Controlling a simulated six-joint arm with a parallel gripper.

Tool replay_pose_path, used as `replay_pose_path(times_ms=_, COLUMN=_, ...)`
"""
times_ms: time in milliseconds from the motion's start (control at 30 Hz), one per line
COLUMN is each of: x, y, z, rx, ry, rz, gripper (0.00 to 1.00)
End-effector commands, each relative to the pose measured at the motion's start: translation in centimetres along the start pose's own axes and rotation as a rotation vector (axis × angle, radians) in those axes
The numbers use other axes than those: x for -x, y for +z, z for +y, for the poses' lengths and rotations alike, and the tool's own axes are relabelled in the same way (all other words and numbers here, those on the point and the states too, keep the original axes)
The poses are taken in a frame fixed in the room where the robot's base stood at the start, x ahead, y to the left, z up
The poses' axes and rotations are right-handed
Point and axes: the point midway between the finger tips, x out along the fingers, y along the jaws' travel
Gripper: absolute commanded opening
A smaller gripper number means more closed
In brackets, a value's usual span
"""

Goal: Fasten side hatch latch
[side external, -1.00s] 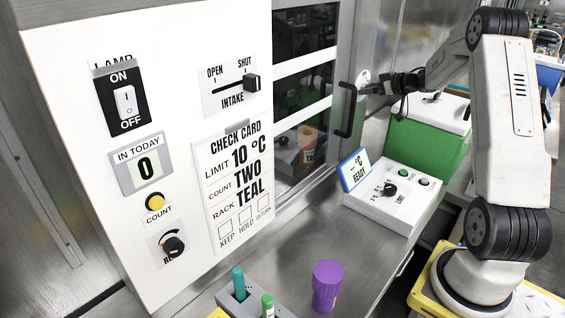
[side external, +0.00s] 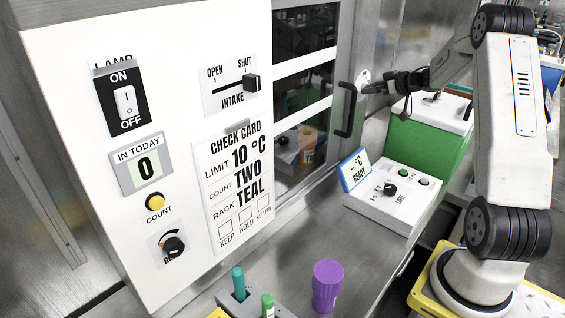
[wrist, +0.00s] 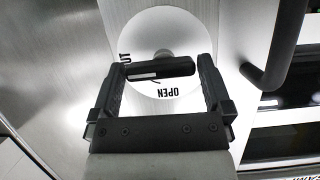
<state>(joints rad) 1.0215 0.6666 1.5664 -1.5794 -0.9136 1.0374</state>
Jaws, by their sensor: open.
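The side hatch latch is a black lever (wrist: 178,68) on a round white plate (wrist: 140,28) in the wrist view. The plate carries the word OPEN and a partly hidden label ending in UT. The lever lies crosswise, nearly level in the picture, with a white mark towards its left end. My gripper (wrist: 161,72) is open, with one finger near each end of the lever; I cannot tell whether either touches it. In the side external view my gripper (side external: 376,87) is at the white plate (side external: 362,77), and the lever is hard to make out.
A black door handle (side external: 347,112) stands close beside the plate, also in the wrist view (wrist: 284,45). Below are a green box (side external: 425,140) and a white console with a small READY display (side external: 355,168). A purple container (side external: 327,285) stands on the bench.

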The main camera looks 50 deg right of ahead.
Motion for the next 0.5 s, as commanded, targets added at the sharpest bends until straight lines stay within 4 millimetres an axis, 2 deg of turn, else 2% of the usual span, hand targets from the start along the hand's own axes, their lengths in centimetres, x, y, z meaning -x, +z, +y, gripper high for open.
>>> replay_pose_path(times_ms=267, x=3.9, y=-0.1, z=0.1, rx=0.001, ry=0.004, rz=0.002, gripper=1.00)
replay_pose_path(times_ms=500, x=5.3, y=-3.7, z=0.0, rx=0.005, ry=0.002, rz=0.003, gripper=1.00)
